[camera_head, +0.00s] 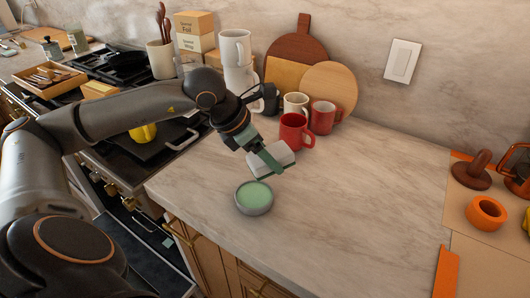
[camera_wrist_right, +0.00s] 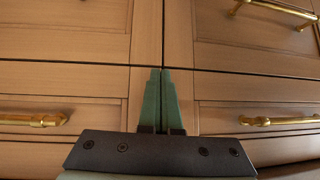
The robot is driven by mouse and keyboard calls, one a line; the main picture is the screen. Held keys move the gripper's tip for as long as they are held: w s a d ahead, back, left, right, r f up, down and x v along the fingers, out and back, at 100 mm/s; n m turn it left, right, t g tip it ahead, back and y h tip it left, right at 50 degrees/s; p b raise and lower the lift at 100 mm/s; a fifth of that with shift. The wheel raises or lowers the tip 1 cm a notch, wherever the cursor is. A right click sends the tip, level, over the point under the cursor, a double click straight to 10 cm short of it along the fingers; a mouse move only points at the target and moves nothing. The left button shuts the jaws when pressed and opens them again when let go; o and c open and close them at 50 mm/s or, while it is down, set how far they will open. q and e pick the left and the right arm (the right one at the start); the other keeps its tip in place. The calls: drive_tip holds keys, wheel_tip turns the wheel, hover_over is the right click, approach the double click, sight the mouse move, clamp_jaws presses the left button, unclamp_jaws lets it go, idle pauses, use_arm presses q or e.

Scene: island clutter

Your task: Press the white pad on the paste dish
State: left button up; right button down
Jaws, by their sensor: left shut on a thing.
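The white pad (camera_head: 281,156) is a pale block held in my left gripper (camera_head: 267,163), whose green fingers are shut on it. The paste dish (camera_head: 254,198) is a small round grey dish filled with pale green paste, standing on the marble counter. The pad is above and slightly right of the dish in the head view, apart from the paste. My right gripper (camera_wrist_right: 161,100) shows in the right wrist view with its green fingers together and nothing between them, in front of wooden drawers.
Red mugs (camera_head: 294,131) and a cream mug stand behind the pad, with round wooden boards (camera_head: 330,84) against the wall. A stove (camera_head: 150,150) lies left. An orange ring (camera_head: 486,213) and brown stamp-like object (camera_head: 474,171) sit far right. The counter (camera_head: 350,210) right of the dish is clear.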

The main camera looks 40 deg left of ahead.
sight(268, 190)
use_arm(q)
drive_tip(key=shift+w+d+f, duration=0.1)
drive_tip(key=shift+w+d, duration=0.05)
drive_tip(key=shift+f+b, duration=0.85)
drive_tip(key=shift+f, duration=0.55)
wheel_tip(268, 190, down, 3)
drive_tip(key=shift+r+b, duration=0.15)
drive_tip(key=shift+b, duration=0.95)
drive_tip(key=shift+f+b, duration=0.45)
drive_tip(key=shift+b, duration=0.05)
drive_tip(key=shift+f+b, duration=0.3)
drive_tip(key=shift+b, duration=0.1)
